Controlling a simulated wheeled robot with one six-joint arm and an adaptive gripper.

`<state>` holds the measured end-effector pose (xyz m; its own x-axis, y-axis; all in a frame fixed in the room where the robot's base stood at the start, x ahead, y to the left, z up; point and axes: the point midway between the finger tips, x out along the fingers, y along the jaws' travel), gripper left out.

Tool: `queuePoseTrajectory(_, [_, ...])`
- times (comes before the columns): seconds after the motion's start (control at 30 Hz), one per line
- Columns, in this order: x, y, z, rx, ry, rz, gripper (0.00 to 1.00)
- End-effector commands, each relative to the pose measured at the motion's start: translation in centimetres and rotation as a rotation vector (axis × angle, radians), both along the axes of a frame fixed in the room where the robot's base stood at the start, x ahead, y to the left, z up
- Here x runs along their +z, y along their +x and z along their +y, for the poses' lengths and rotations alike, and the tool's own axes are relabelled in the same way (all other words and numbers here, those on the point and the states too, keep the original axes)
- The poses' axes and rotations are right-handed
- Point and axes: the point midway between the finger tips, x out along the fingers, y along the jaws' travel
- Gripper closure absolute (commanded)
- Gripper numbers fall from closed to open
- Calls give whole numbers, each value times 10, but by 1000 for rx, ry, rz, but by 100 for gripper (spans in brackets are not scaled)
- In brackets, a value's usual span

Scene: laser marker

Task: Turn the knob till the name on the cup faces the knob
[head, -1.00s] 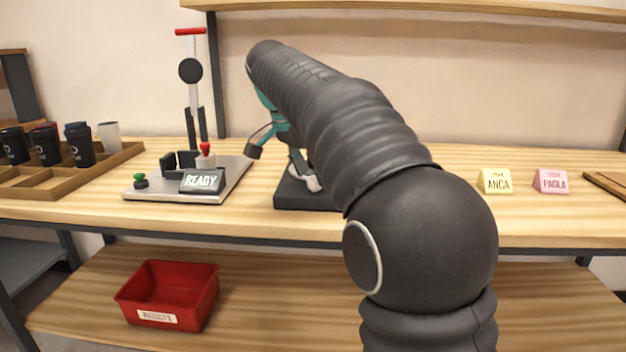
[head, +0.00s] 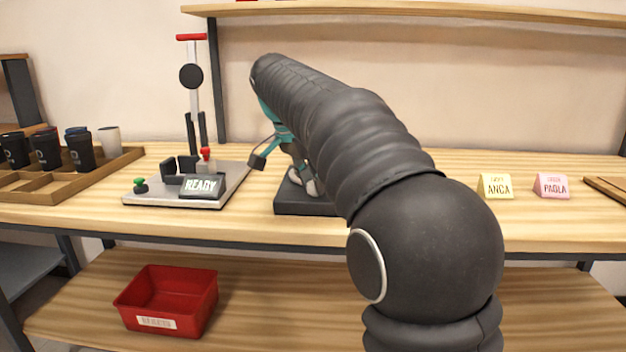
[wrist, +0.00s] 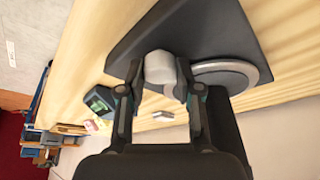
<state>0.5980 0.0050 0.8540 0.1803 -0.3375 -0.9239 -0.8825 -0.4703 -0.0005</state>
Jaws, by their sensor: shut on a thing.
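In the wrist view a pale grey knob (wrist: 159,67) stands on a dark base (wrist: 195,38). My gripper (wrist: 160,84) has its two fingers on either side of the knob and is shut on it. A round disc with a light metal ring (wrist: 224,76) lies beside the knob on the same base; I see no cup on its visible part. In the head view the base (head: 292,206) is partly hidden by my arm. I cannot see a name on any cup from here.
Several dark cups (head: 80,152) and a pale cup (head: 110,141) stand in a wooden tray (head: 115,165) at left. A press plate with a READY screen (head: 201,186) is left of the base. Yellow ANCA (head: 496,187) and pink PAOLA (head: 552,186) cards stand right. A red bin (head: 168,298) sits below.

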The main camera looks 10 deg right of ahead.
Motion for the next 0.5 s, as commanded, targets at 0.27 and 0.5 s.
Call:
queuePoseTrajectory(0.27, [1, -1, -1, 126, 0, 0, 100])
queuePoseTrajectory(0.5, [1, -2, -2, 335, 0, 0, 100])
